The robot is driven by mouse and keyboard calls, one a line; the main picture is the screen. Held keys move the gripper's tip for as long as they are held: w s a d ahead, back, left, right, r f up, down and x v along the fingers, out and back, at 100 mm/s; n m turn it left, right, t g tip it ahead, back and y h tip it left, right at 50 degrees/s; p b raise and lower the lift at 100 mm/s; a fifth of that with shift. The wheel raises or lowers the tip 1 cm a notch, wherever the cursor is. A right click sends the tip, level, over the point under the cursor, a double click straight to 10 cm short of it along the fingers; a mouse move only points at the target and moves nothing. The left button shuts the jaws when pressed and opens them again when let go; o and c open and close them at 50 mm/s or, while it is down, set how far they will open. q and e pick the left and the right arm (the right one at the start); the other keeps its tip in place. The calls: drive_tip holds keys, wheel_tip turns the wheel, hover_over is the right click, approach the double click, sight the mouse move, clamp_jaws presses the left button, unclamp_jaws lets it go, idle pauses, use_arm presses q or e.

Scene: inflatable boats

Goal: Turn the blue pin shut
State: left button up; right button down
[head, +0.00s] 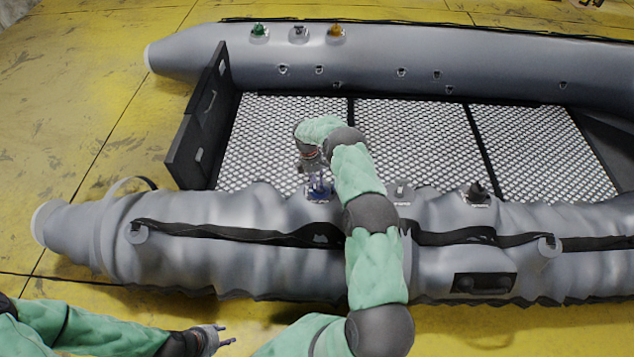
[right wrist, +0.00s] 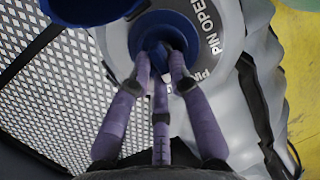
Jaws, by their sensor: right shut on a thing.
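The blue pin (right wrist: 162,62) sits in a round valve on the near tube of the grey boat, with "PIN OPEN" lettering (right wrist: 208,40) on the ring around it. My right gripper (head: 317,183) reaches down onto this valve in the head view. In the right wrist view its purple fingers (right wrist: 162,85) are closed around the blue pin. The fingers hide part of the pin, and its exact turn cannot be told. A blue cap (right wrist: 90,8) hangs open beside the valve. My left gripper (head: 224,338) is low at the left, empty, fingers apart, away from the boat.
The near tube (head: 200,215) looks wrinkled and soft. The far tube (head: 480,60) looks smooth and carries a green valve (head: 259,30) and an orange valve (head: 336,32). A dark valve (head: 477,192) stands right of my right arm. Yellow floor (head: 90,120) is clear at the left.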

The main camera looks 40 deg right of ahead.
idle(0.5)
drive_tip(key=c, duration=1.1)
unclamp_jaws()
drive_tip(key=shift+c, duration=0.2)
drive_tip(key=v, duration=1.2)
